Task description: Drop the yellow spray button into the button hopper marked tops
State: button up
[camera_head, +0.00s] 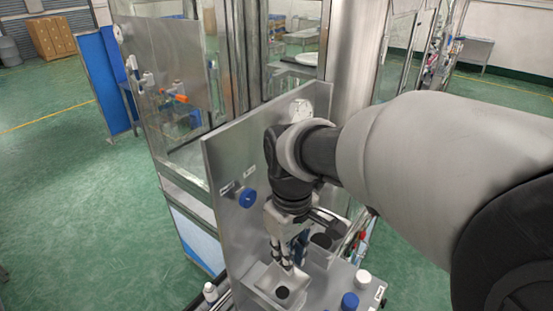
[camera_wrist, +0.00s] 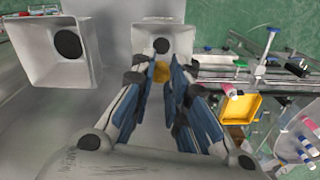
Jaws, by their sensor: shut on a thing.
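My gripper (camera_wrist: 161,76) is shut on the small yellow spray button (camera_wrist: 160,72), which shows between the fingertips in the wrist view. There the button appears just below the near rim of a square pale hopper (camera_wrist: 180,38) with a round dark opening. A second such hopper (camera_wrist: 88,75) is at upper left. In the head view my gripper (camera_head: 287,264) points down, close above or beside a pale hopper (camera_head: 262,278) with a dark opening. The button is hidden there by the fingers. I cannot read which hopper is marked tops.
An upright metal panel (camera_head: 228,160) with a blue knob (camera_head: 248,198) stands left of my gripper. A white cap (camera_head: 363,277) and a blue cap (camera_head: 350,300) sit at lower right. A yellow tray (camera_wrist: 240,107) and rail equipment (camera_wrist: 275,72) lie right of the fingers.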

jog(key=shift+s+f+b, duration=0.3)
jog(key=shift+f+b, duration=0.3)
jog(key=shift+b, duration=0.1)
notch_tip(320, 180, down, 7)
jog(key=b, duration=0.5)
jog(key=shift+w+r, duration=0.15)
jog(key=shift+r, duration=0.05)
jog(key=o, duration=0.7)
jog(key=shift+r, duration=0.1)
jog(key=s+d+r+p, duration=0.2)
jog(key=s+d+r, duration=0.2)
jog(key=d, duration=0.3)
jog(key=shift+s, duration=0.8)
